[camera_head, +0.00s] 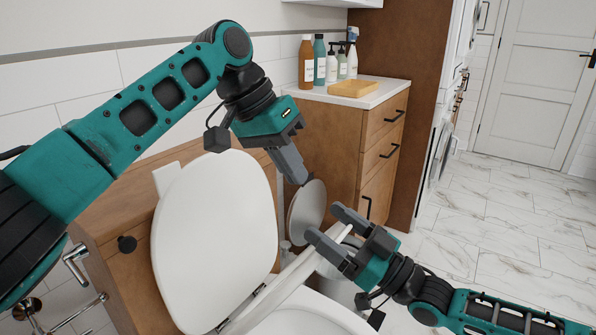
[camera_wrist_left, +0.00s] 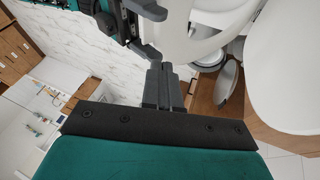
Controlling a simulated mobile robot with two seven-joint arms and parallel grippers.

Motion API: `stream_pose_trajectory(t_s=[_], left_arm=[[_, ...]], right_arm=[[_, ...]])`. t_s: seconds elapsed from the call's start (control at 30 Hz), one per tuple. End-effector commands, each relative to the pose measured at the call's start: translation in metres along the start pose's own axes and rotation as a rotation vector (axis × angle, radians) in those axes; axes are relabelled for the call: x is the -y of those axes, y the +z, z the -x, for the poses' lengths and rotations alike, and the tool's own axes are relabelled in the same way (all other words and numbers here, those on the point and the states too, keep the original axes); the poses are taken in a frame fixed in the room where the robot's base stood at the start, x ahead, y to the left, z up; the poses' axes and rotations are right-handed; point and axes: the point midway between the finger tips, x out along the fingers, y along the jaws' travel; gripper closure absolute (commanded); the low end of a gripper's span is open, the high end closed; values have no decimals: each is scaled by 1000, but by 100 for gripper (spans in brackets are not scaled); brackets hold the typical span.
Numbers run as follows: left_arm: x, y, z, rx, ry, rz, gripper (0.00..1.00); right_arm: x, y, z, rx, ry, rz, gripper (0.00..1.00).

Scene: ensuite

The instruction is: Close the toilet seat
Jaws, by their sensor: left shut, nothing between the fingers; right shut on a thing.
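The toilet lid (camera_head: 215,235) stands raised, leaning back against the wooden panel behind the toilet. It also shows at the right of the left wrist view (camera_wrist_left: 290,65). In front of it, the white seat (camera_head: 283,285) appears tilted up, seen nearly edge-on, above the bowl (camera_head: 310,318). My right gripper (camera_head: 328,225) is shut on the seat's far part; the exact contact is partly hidden by the fingers. My left gripper (camera_head: 302,181) is shut and empty, pointing down beside the lid's right edge, above the seat. Its closed fingers show in the left wrist view (camera_wrist_left: 162,85).
A small bin with a round grey lid (camera_head: 306,211) stands raised-lidded behind the seat. A wooden cabinet (camera_head: 370,150) with bottles (camera_head: 319,60) and a yellow block (camera_head: 353,88) on top stands at the back. The marble floor (camera_head: 500,215) at the right is clear.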

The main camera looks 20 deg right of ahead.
Motion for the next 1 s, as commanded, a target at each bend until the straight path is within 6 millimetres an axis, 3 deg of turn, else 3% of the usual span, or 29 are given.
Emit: stream_pose_trajectory(t_s=[0.03,0.33,0.6,1.0], left_arm=[[0,0,-12,4,1,0,100],[-1,0,-76,2,1,0,100],[-22,6,-97,-2,0,-2,100],[-25,7,-101,-2,1,1,100]], right_arm=[[-1,-7,-2,-20,0,-1,76],[-1,-7,-2,-20,0,-3,76],[-1,-7,-2,-20,0,-3,76],[-1,-7,-2,-19,0,-2,76]])
